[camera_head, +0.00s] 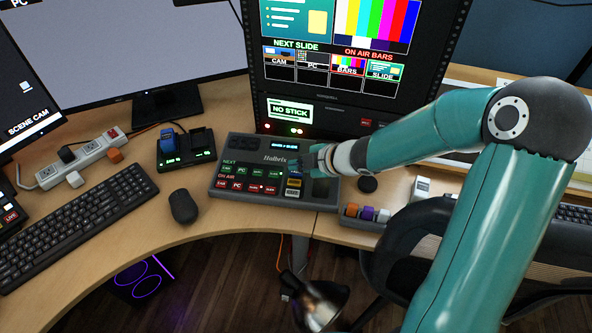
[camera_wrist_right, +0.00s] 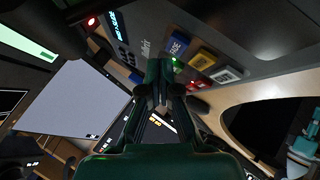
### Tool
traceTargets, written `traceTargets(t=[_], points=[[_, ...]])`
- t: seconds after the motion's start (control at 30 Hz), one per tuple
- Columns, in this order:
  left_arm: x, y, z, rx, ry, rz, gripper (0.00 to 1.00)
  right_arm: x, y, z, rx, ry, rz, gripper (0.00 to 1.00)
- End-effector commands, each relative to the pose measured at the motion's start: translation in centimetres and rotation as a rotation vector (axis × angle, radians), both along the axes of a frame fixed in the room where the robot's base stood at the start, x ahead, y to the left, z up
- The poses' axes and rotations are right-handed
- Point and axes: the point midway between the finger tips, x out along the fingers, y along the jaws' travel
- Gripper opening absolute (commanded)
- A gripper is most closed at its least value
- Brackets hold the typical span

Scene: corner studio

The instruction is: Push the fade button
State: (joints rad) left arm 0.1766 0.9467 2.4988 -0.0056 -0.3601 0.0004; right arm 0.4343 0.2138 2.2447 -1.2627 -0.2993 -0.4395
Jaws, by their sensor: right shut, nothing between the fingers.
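The switcher console (camera_head: 232,188), a dark grey slab labelled Halbrix, sits on the wooden desk in the middle of the head view. The blue fade button (camera_wrist_right: 178,45) shows in the right wrist view, at one end of a row with a yellow button (camera_wrist_right: 202,60) and a white button (camera_wrist_right: 226,74). In the head view the fade button is mostly hidden by my right gripper (camera_head: 300,168). My right gripper is shut and empty, its fingertips (camera_wrist_right: 160,80) close to the fade button; I cannot tell whether they touch it. My left gripper is not in view.
A mouse (camera_head: 183,206) and a keyboard (camera_head: 75,225) lie left of the console. A charger dock (camera_head: 186,149) and a power strip (camera_head: 82,160) stand behind them. The monitor rack (camera_head: 350,60) rises behind the console. A chair (camera_head: 415,245) is at front right.

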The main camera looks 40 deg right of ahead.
Motion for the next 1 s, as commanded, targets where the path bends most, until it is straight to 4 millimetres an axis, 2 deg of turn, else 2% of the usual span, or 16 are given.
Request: traceTargets(t=[0.5,1.0], points=[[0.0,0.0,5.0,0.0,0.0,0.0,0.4,-0.4,0.4,5.4,0.0,-0.001,0.0,0.0],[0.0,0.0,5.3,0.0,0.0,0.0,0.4,-0.5,0.5,5.6,0.0,0.0,0.0,0.0]])
